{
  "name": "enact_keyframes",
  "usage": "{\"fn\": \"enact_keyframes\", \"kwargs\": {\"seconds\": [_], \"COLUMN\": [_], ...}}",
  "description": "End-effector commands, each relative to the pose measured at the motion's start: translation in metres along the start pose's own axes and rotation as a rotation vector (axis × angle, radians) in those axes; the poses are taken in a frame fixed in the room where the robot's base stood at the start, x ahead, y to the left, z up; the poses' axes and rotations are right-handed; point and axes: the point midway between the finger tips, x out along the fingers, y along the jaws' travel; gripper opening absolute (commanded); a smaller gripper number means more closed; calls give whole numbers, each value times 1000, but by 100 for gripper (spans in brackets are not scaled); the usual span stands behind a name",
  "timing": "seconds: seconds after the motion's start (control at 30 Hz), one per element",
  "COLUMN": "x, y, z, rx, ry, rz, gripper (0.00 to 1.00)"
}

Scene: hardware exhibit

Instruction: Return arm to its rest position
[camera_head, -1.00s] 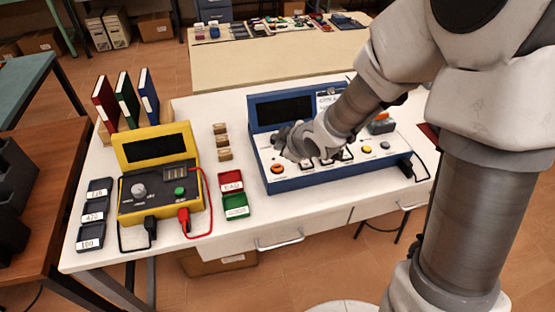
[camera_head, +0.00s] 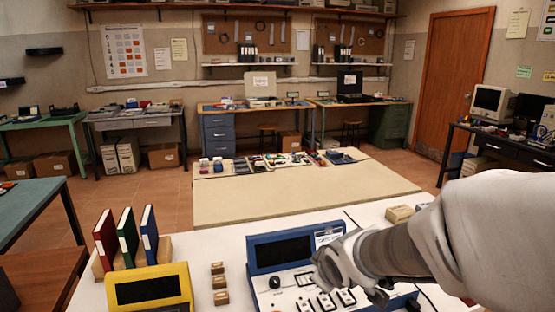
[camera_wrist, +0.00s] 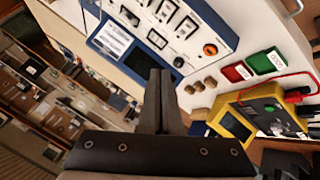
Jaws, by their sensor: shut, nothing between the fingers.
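My arm reaches in from the right in the head view, and my gripper (camera_head: 325,270) is in front of the blue device (camera_head: 262,258). In the wrist view the two dark fingers of my gripper (camera_wrist: 160,80) are together with nothing between them. The blue device with its white panel (camera_wrist: 190,40) lies beyond them, showing switches and an orange knob. I cannot tell from the head view how far the gripper is above the panel.
A yellow device (camera_head: 150,288) and upright red, green and blue binders (camera_head: 126,238) stand on the white table (camera_head: 205,250). Small wooden blocks (camera_head: 220,283) sit between the devices. A beige table (camera_head: 300,192) lies behind. A small box (camera_head: 399,213) is near my arm.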

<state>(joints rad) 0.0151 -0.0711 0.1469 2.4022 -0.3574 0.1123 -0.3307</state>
Motion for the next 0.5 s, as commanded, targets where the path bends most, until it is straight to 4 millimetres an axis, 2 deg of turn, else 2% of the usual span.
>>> {"fn": "enact_keyframes", "kwargs": {"seconds": [0.03,0.2,0.37,0.5], "x": [-22,-82,-136,-175], "y": [9,18,11,-4], "z": [4,29,51,67], "rx": [56,273,480,639], "ry": [-21,-102,-154,-185], "rz": [21,47,41,9], "gripper": [0,0,0,0]}}
